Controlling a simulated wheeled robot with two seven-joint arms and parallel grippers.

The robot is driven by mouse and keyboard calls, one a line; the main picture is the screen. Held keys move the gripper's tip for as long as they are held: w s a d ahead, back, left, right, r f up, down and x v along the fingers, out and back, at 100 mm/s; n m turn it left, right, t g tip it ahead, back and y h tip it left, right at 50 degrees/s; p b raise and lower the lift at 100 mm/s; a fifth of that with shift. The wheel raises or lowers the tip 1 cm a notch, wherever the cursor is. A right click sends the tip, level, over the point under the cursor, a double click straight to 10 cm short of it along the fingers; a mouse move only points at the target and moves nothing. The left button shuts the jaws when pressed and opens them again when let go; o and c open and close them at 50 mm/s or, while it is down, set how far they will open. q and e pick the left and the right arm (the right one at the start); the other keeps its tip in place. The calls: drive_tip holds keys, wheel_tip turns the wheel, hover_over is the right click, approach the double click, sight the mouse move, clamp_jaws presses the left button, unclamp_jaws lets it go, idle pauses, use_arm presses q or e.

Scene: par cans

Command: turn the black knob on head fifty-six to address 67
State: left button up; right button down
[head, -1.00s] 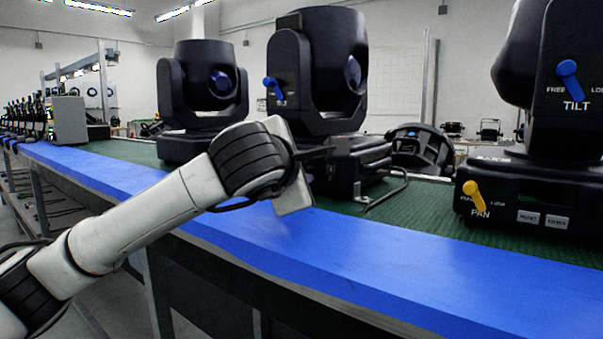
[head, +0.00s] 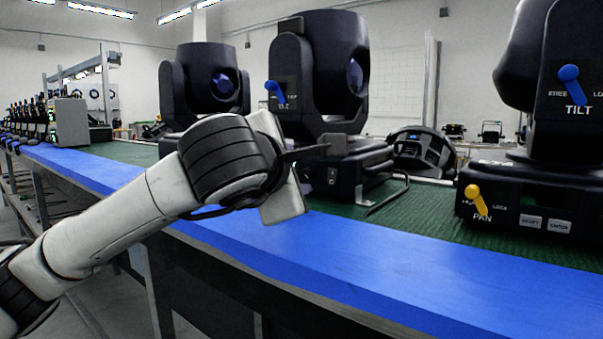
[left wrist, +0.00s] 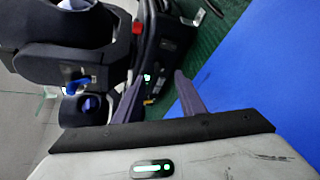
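The middle moving head (head: 337,75) stands on the bench with a blue TILT lever (head: 276,92) on its yoke. Its base (head: 355,175) faces my left gripper (head: 335,148), whose dark fingers reach in front of it. In the left wrist view, the two fingers are spread apart with nothing between them. Beyond them is the base (left wrist: 165,45) with a small green-lit display (left wrist: 148,77). I cannot make out the black knob, the address digits or the head's number. I cannot tell whether the fingers touch the base. My right gripper is not in view.
Another moving head (head: 520,190), with a yellow PAN lever (head: 476,199), stands at the right. A third (head: 205,85) stands behind left. The blue bench edge (head: 350,255) is clear in front.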

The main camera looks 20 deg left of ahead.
use_arm(q)
drive_tip(key=v, duration=0.4)
drive_tip(key=shift+s, duration=0.1)
drive_tip(key=shift+s+r, duration=0.1)
drive_tip(key=shift+s, duration=0.35)
drive_tip(key=shift+r, duration=0.1)
